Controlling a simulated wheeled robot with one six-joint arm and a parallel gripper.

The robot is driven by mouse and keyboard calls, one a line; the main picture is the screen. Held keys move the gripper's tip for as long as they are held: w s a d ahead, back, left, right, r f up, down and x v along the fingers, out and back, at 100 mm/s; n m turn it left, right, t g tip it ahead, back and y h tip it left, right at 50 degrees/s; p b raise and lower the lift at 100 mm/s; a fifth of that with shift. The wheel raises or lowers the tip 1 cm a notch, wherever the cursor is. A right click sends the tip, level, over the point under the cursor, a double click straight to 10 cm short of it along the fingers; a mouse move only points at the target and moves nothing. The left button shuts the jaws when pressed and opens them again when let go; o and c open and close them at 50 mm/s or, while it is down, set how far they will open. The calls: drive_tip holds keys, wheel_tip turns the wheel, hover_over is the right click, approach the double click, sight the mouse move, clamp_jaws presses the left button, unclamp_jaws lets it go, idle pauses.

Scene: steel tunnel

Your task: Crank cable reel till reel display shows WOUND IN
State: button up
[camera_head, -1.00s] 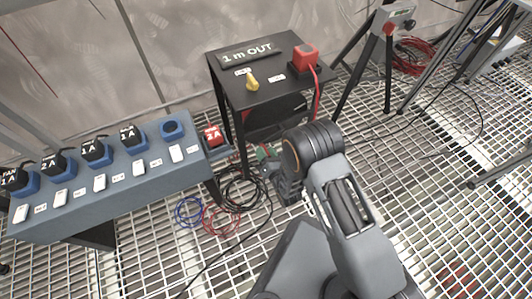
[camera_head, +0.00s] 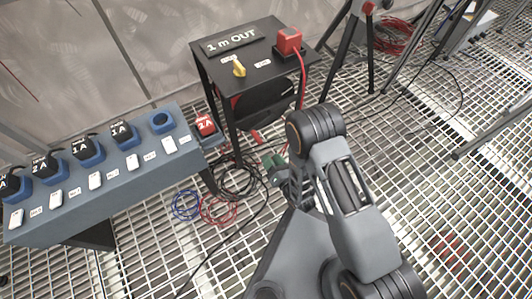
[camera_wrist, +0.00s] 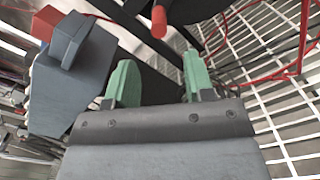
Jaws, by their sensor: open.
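The reel display (camera_head: 231,41) on top of a black stand reads "1 m OUT". The cable reel (camera_head: 268,105) is a dark drum under the stand's top, with some red on it. In the wrist view a red cylindrical handle (camera_wrist: 159,21) on a dark part stands ahead of my fingertips; it looks like the crank grip. My gripper (camera_wrist: 155,82) is open and empty, its two green fingers apart, with the red handle beyond them and not touching. In the head view my gripper (camera_head: 273,164) is low, below and in front of the reel, partly hidden by my arm.
The stand (camera_head: 255,69) also carries a yellow knob (camera_head: 239,68) and a red box (camera_head: 289,40) with a red cable. A blue-grey socket bench (camera_head: 110,175) with black plugs is at left. Coiled cables (camera_head: 218,209) lie on the grating. A tripod (camera_head: 370,50) stands right.

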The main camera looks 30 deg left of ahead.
drive_tip(key=shift+v, duration=0.75)
drive_tip(key=shift+s, duration=0.1)
